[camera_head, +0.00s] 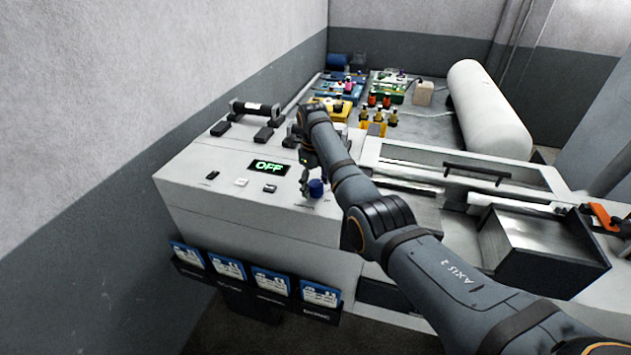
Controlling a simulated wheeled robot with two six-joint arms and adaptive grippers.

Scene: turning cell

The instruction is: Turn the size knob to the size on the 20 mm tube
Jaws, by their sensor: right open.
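A blue knob (317,187) stands on the light grey top of the machine, near its front edge and right of the display. My right gripper (308,184) points down right beside the blue knob. Its fingers are small and partly dark here, and whether they touch the knob I cannot tell. The gripper is open. A dark tube-like piece with a pale label (254,107) lies across two dark supports at the back left of the machine top; its marking is too small to read. My left gripper is not in view.
A display (269,167) reads OFF in green. Small switches (241,182) sit in front of it. Blue-and-white cards (272,284) hang in holders on the machine front. A metal bin (540,238) stands at right. A large white cylinder (489,108) lies behind.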

